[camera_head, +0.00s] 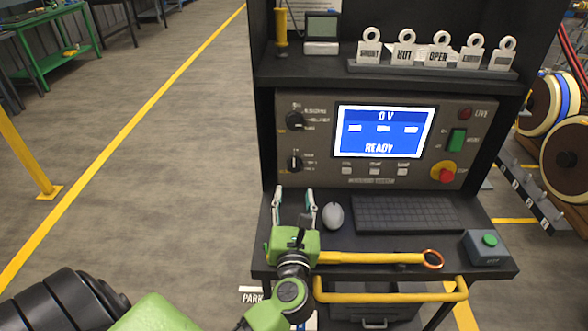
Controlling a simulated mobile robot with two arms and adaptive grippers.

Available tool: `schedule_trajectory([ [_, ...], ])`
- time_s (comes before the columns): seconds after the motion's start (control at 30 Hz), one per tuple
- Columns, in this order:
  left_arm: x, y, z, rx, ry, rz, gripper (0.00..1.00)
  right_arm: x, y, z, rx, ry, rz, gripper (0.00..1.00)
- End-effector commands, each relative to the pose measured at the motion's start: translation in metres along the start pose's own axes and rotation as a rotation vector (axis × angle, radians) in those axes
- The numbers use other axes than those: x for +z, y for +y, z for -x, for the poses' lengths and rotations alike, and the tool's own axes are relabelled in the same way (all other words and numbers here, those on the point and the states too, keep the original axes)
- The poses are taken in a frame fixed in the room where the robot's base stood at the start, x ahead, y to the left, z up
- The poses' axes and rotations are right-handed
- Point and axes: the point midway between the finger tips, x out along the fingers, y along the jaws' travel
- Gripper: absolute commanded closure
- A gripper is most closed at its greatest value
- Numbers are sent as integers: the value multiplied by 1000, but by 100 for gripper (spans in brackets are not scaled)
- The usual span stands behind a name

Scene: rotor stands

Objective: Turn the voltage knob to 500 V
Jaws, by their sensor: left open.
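The tester panel (470,105) stands ahead with a lit screen (384,131) reading 0 V and READY. Two dark knobs sit left of the screen, an upper knob (294,120) and a lower knob (295,163). The small print around them is too blurred to tell which one sets voltage. My left gripper (294,196) is open and empty, its fingers pointing towards the panel. It is below the lower knob, over the left part of the desk shelf, apart from both knobs. My right gripper is out of view.
A mouse (333,216), a keyboard (408,213) and a green-button box (487,247) are on the shelf. A yellow rod with an orange ring (432,259) lies along its front, close to my gripper. A red stop button (443,172) is at the panel's right.

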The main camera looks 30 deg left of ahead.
Motion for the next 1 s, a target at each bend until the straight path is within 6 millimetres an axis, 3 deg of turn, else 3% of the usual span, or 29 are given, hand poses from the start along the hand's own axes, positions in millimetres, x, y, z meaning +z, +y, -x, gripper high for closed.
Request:
schedule_trajectory([
  [0.13, 4, 2, -36, 3, -5, -6, 58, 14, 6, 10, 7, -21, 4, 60],
  [0.4, 2, 1, -81, 1, -3, -6, 58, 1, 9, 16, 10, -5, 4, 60],
  [0.6, 0, 1, -94, 1, -1, -4, 58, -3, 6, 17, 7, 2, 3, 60],
  [0.87, 0, 1, -95, 1, -1, -4, 58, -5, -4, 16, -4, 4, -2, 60],
  [1.0, 0, 1, -95, 1, -1, -4, 89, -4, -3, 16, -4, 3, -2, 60],
])
